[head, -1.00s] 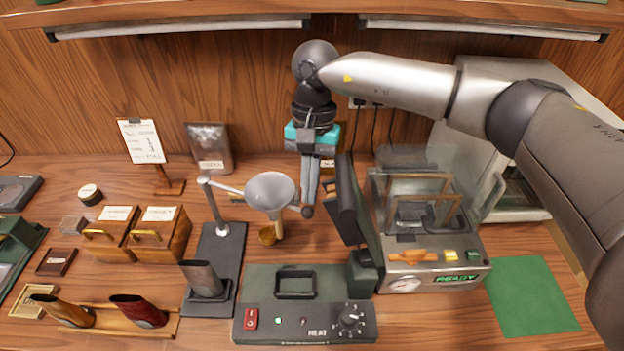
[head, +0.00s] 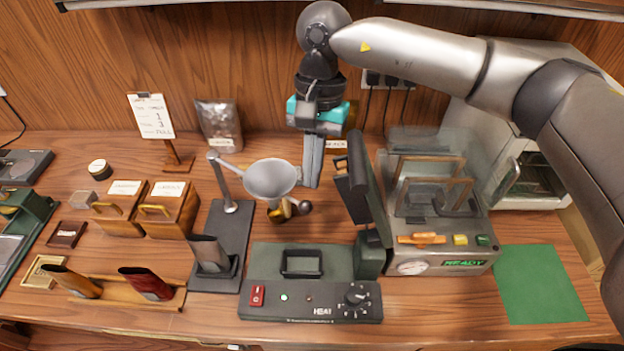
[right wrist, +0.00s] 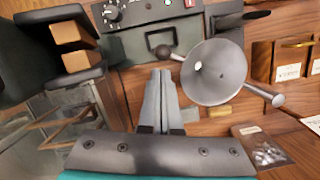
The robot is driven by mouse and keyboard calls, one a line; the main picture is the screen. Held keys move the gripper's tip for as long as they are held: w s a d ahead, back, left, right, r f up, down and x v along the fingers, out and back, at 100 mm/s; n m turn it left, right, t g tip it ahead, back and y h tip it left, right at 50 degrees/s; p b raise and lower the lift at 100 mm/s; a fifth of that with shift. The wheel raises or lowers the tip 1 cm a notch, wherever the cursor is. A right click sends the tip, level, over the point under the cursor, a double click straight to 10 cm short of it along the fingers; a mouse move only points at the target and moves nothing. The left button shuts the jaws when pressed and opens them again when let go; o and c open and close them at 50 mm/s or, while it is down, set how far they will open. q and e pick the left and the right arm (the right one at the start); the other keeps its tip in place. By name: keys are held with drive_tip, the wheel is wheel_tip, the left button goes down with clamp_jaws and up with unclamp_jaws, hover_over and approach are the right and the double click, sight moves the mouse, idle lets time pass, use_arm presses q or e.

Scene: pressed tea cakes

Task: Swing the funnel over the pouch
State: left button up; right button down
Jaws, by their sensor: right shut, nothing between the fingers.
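The grey funnel (head: 270,180) sits on a swing arm from the upright post (head: 222,183) of a dark stand. It hangs behind and to the right of the pouch, not over it. The dark grey pouch (head: 208,252) stands upright in a holder on the stand's base. The funnel's round dark knob (head: 304,207) points to the right. My right gripper (head: 312,184) is shut and empty, its tips close behind the knob. In the right wrist view the fingertips (right wrist: 163,72) are near the knob (right wrist: 165,52), beside the funnel (right wrist: 214,72); contact is unclear. My left gripper is out of view.
A heat sealer (head: 310,290) with a raised lid (head: 370,190) stands right of the stand. A press machine (head: 440,245) is farther right, near a green mat (head: 541,283). Wooden boxes (head: 165,210) and a pouch rack (head: 120,290) are left. A gold cup (head: 280,212) sits below the funnel.

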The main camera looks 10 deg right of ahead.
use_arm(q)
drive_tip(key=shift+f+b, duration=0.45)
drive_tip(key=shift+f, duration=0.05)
use_arm(e)
drive_tip(key=v, duration=1.3)
